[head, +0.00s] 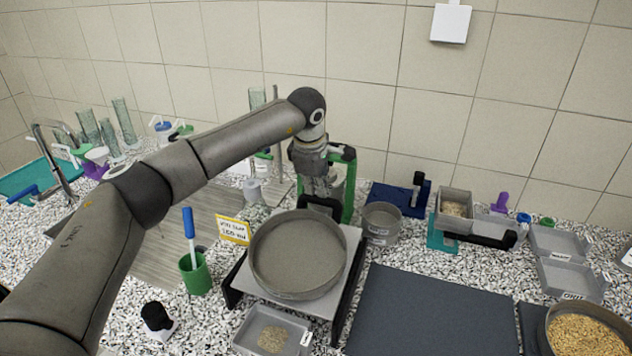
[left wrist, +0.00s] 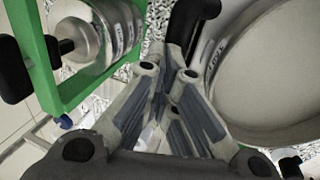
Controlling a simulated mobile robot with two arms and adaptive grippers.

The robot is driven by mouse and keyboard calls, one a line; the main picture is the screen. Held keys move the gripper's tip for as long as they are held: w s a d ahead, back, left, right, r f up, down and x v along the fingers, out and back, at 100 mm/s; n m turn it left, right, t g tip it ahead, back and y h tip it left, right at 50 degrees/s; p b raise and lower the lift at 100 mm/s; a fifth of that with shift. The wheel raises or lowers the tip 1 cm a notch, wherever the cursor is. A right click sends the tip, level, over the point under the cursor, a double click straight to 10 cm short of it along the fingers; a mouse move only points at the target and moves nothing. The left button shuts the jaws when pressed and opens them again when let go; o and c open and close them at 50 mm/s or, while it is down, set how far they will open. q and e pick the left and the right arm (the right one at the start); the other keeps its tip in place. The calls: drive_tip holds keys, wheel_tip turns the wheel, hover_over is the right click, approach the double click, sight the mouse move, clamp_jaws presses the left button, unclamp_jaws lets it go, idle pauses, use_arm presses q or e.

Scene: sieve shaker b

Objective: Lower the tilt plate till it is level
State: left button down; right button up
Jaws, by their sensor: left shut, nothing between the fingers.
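The tilt plate (head: 328,306) is a light grey plate between black side rails, with a wide round grey sieve pan (head: 296,256) on it. I cannot tell its exact tilt from here. A black handle (head: 321,205) stands at its far edge; a black bar-like part (left wrist: 190,25) also shows in the left wrist view, beside the pan (left wrist: 275,75). My left gripper (head: 318,192) is shut and empty, pointing down just behind the pan by the handle. In the left wrist view its fingers (left wrist: 172,92) are together. Whether they touch the handle is unclear. My right gripper is out of view.
A green frame (head: 349,187) holding a metal cylinder (left wrist: 85,38) stands close by the left gripper. A small grey sieve (head: 382,222) is right of the plate. A green cup (head: 196,274) and yellow sign (head: 234,230) are left. A dark mat (head: 430,312) lies clear at the right.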

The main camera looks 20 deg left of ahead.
sight(318, 202)
use_arm(q)
drive_tip(key=b+x, duration=0.2)
drive_tip(key=x, duration=0.3)
drive_tip(key=shift+w, duration=0.15)
drive_tip(key=shift+f+b, duration=0.35)
drive_tip(key=shift+b, duration=0.1)
drive_tip(key=shift+d+f, duration=0.1)
drive_tip(key=shift+f, duration=0.15)
drive_tip(key=shift+s, duration=0.25)
drive_tip(key=shift+r, duration=0.25)
drive_tip(key=v, duration=1.2)
drive_tip(key=shift+w+r, duration=0.15)
drive_tip(key=shift+r, duration=0.25)
